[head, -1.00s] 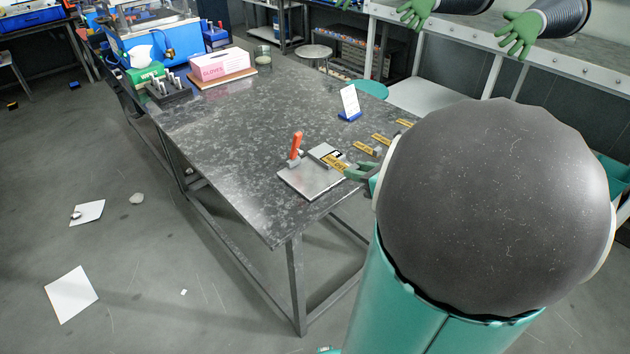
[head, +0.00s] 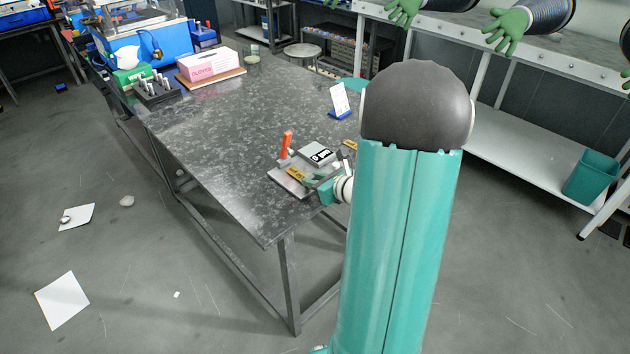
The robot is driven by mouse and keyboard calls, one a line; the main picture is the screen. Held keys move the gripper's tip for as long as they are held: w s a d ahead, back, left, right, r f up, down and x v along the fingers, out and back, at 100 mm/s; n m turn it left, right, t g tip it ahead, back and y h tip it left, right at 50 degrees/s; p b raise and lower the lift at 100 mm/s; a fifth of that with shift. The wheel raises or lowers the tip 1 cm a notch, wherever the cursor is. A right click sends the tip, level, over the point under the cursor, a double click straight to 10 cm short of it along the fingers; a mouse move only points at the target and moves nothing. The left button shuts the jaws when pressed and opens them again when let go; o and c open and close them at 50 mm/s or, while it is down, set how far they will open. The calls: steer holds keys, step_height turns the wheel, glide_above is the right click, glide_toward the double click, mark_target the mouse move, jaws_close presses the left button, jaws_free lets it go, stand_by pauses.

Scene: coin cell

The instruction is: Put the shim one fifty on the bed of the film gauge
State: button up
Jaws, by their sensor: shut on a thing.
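The film gauge (head: 283,181) sits near the front corner of the dark table, with a flat metal bed, an upright orange lever and a grey block with a dark display. My gripper (head: 308,182) is at the right side of the gauge, low over its bed. It is shut on a small yellow-labelled strip (head: 296,174), taken to be the shim one fifty; its print is too small to read. The strip lies over the bed in the picture; whether it touches the bed I cannot tell. My arm hides part of the table to the right.
Another yellow-labelled strip (head: 350,145) lies behind the gauge. A white card on a blue stand (head: 340,101) stands further back. A pink glove box (head: 209,65) and a rack (head: 155,91) are at the far end. The table's middle is clear.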

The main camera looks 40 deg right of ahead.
steer(key=shift+f, duration=0.3)
steer(key=o, duration=1)
steer(key=shift+c, duration=0.2)
steer(key=shift+r, duration=0.1)
